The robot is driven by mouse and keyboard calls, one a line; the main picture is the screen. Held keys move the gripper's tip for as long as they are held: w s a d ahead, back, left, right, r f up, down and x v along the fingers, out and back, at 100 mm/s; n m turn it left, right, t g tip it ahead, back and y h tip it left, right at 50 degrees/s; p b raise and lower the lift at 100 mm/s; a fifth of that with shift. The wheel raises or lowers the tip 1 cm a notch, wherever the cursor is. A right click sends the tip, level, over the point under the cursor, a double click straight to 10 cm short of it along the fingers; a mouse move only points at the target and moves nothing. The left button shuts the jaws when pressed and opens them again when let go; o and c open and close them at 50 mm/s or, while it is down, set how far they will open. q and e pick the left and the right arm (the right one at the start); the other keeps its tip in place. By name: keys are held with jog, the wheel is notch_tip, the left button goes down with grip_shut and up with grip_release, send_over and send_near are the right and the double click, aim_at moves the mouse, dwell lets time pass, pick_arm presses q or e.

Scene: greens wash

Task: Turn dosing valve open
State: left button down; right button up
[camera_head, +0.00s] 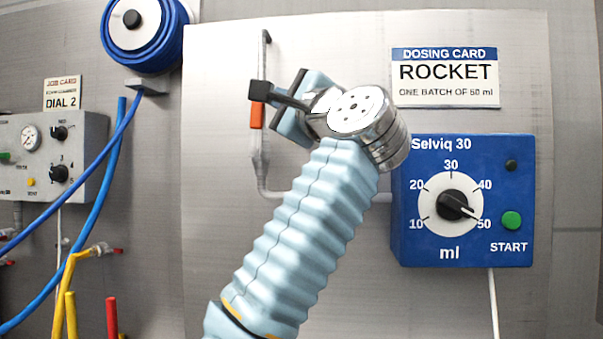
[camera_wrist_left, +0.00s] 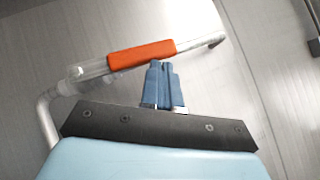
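The dosing valve's orange handle (camera_head: 257,115) lies in line with a thin upright pipe (camera_head: 264,60) on the steel panel. In the left wrist view the orange handle (camera_wrist_left: 141,54) runs across the top, between pale pipe sections. My left gripper (camera_head: 262,91) is at the pipe, at the handle's upper end. In the left wrist view the blue fingers of my left gripper (camera_wrist_left: 162,70) are together, with their tips at the handle's right end. They do not visibly enclose it; whether they touch it I cannot tell. My right gripper is not in view.
A blue Selviq 30 doser (camera_head: 405,235) with a dial pointing near 50 and a green START button (camera_head: 511,221) is at the right. Above it is a ROCKET dosing card (camera_head: 445,78). Blue hoses (camera_head: 107,180), a hose reel (camera_head: 140,25) and a grey control box (camera_head: 90,150) are left.

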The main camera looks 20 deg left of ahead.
pick_arm(q)
jog(key=shift+a+r, duration=0.15)
jog(key=shift+a, duration=0.15)
dwell(0.5)
jog(key=shift+s, duration=0.1)
